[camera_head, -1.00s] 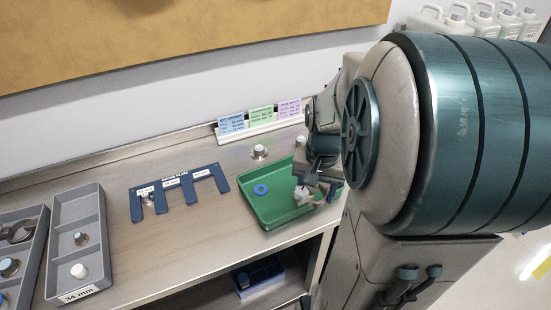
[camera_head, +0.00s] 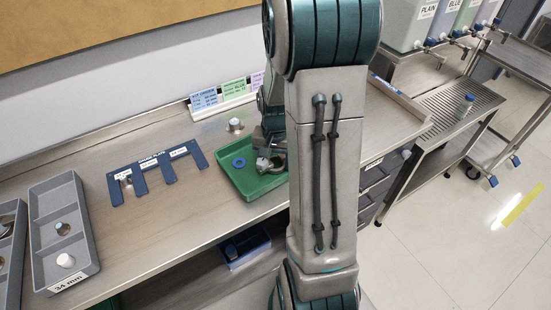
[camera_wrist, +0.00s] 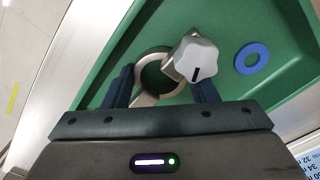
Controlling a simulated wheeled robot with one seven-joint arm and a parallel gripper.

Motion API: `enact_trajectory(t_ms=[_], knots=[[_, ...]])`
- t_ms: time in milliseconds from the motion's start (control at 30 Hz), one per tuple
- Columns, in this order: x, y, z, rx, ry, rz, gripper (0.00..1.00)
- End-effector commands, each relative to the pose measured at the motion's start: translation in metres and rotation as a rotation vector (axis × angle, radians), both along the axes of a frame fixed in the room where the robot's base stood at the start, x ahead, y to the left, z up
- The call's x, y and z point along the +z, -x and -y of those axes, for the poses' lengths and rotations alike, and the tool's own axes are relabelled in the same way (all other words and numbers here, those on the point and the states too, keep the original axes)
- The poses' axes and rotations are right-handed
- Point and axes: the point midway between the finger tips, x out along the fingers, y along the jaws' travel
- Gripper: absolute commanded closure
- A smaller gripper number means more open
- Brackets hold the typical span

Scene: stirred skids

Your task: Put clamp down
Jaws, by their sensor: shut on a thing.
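The clamp (camera_wrist: 143,98) is a metal ring with a grey lobed knob (camera_wrist: 194,60). In the wrist view it lies between the two dark blue fingers of my gripper (camera_wrist: 165,88), which is shut on it. The clamp is over the green tray (camera_wrist: 225,22); I cannot tell whether it touches the tray floor. In the head view the clamp (camera_head: 263,165) shows at my gripper (camera_head: 275,145), over the green tray (camera_head: 248,187). My arm hides the tray's right part.
A blue ring (camera_wrist: 252,59) lies in the tray, beside the knob. A blue slotted gauge plate (camera_head: 157,172) and a grey compartment tray (camera_head: 44,243) lie to the left on the bench. A small capped item (camera_head: 235,126) stands behind the green tray. Label cards (camera_head: 222,97) stand at the back.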

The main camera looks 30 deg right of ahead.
Motion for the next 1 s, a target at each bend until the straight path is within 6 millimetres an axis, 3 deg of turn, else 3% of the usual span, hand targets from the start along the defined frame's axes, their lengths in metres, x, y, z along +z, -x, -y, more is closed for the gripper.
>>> enact_trajectory(t_ms=[367,400,433,467,767,867,1000], knots=[[-0.005,0.0,0.0,0.0,0.001,0.001,0.73],[-0.004,0.0,0.0,0.0,0.001,0.001,0.36],[-0.003,0.0,0.0,0.0,0.001,0.001,0.28],[-0.003,0.0,0.0,0.0,0.001,0.001,0.26],[-0.002,0.0,0.0,0.0,0.001,0.001,0.26],[0.005,-0.001,0.0,0.0,0.002,0.004,0.26],[0.029,-0.001,0.0,0.001,0.002,0.007,0.26]])
